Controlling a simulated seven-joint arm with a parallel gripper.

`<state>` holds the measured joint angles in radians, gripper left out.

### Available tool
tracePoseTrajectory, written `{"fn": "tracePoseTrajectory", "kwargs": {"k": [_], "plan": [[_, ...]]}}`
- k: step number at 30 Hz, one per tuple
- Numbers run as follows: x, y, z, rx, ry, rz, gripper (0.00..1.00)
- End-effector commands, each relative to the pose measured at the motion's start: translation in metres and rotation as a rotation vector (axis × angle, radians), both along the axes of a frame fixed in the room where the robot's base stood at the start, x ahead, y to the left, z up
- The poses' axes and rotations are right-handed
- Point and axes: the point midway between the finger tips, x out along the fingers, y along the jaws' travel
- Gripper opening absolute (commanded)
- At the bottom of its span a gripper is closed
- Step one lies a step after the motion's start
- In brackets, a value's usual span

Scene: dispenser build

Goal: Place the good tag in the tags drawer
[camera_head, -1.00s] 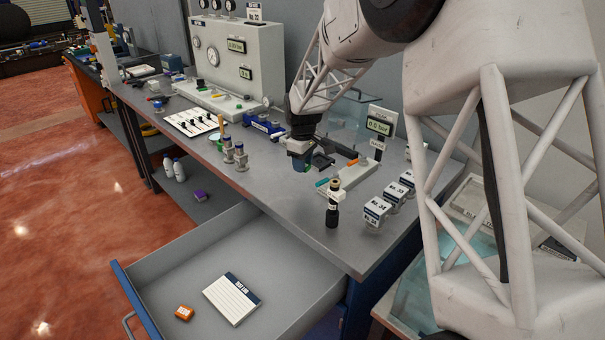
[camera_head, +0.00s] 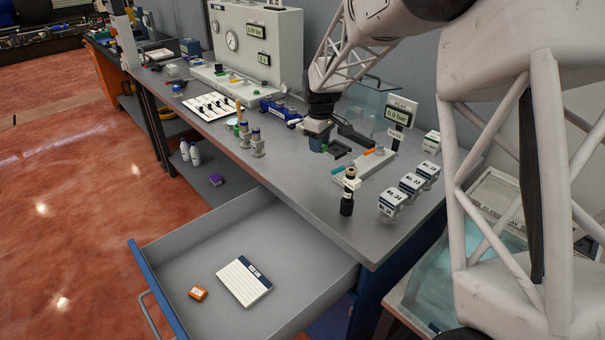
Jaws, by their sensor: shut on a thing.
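My gripper (camera_head: 326,148) is over the workbench, just left of the small test stand, with its fingers pointing down. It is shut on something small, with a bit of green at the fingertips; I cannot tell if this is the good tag. An open drawer (camera_head: 185,238) juts out below the bench at the front left; I cannot read a label on it.
A dark bottle (camera_head: 347,200) stands upright near the bench edge. The test stand (camera_head: 372,160) with a gauge display is beside the gripper. Metal fittings (camera_head: 257,147) stand to the left. The drawer's left side is bare.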

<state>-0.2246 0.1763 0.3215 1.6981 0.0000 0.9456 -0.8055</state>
Motion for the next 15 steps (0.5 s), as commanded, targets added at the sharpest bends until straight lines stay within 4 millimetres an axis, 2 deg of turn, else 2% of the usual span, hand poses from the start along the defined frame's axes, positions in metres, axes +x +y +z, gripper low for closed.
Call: {"fn": "tracePoseTrajectory", "kwargs": {"k": [8,15], "plan": [[-0.005,0.007,-0.003,0.000,0.000,0.004,0.12],[-0.025,0.037,-0.017,0.000,0.001,0.015,0.12]]}}
